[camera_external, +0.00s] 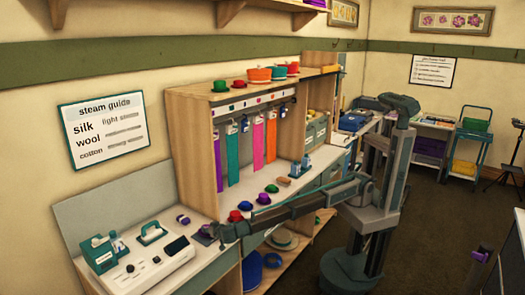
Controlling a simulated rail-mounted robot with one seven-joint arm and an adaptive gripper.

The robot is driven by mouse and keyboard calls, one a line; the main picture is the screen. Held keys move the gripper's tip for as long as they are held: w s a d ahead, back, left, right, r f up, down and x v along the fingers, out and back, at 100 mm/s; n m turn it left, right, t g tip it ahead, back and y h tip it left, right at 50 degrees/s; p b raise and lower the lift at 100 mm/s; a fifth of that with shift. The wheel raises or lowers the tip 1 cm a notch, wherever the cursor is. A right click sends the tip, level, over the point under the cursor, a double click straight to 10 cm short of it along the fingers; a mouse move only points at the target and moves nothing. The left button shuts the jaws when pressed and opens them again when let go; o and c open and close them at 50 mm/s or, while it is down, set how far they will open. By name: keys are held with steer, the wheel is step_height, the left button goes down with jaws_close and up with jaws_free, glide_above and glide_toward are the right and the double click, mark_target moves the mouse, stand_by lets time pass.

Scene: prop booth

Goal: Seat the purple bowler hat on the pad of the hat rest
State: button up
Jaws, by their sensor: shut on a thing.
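My gripper (217,232) is over the front counter, right of the white steam unit, at the end of my outstretched arm. It is shut on a small dark purple thing (203,233); at this size I cannot tell whether that is the bowler hat. A purple domed hat (263,198) stands on the counter behind my forearm, in a row with red (235,215), blue (245,205) and green (272,189) ones. I cannot make out the hat rest or its pad for sure; part of the counter by my gripper is hidden.
A white steam unit (150,265) and a green machine (101,253) stand at the counter's left end. A small purple item (183,219) lies behind my gripper. A blue stand (300,168) is farther right. Coloured ribbons hang in the wooden shelf unit (193,130).

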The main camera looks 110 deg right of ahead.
steer(key=shift+f+b, duration=0.55)
steer(key=shift+b, duration=0.15)
steer(key=o, duration=1)
steer(key=shift+c, duration=0.2)
steer(key=shift+a, duration=0.1)
steer(key=v, duration=1.2)
